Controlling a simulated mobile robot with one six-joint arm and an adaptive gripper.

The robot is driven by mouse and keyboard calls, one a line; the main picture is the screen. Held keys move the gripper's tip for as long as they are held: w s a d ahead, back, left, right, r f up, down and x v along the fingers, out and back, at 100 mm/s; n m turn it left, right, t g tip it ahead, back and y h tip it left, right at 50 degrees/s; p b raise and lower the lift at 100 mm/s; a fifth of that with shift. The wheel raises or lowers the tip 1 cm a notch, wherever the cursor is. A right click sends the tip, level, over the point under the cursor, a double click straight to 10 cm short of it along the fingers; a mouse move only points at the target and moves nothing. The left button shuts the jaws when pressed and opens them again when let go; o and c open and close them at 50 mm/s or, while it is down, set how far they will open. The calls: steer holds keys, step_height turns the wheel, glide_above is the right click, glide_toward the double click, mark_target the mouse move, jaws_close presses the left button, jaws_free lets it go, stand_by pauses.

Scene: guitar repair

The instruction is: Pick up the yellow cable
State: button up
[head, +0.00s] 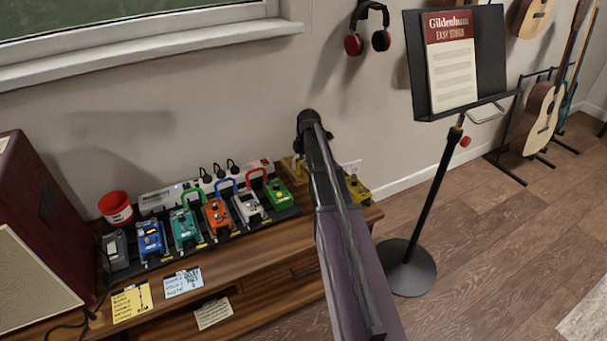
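A small yellow-tan arched piece (297,168), which looks like the yellow cable, shows just left of my arm, at the back of the wooden cabinet beside the green pedal (279,194). My arm covers what lies to its right, so I cannot see the cable's full length. A yellow pedal (358,190) shows on the other side of the arm. My arm reaches up from the bottom middle to a black joint in front of the wall. My gripper cannot be made out; I cannot tell whether it touches the cable.
Several pedals with coloured cables, such as a red one (256,175), line the wooden cabinet (245,262). A white power strip (155,202) and red cup (115,208) stand behind. A red amplifier (44,205) is left, a music stand (428,200) right.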

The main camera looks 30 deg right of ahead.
steer(key=shift+w+f, duration=0.1)
steer(key=shift+f, duration=0.35)
stand_by(0.3)
jaws_close()
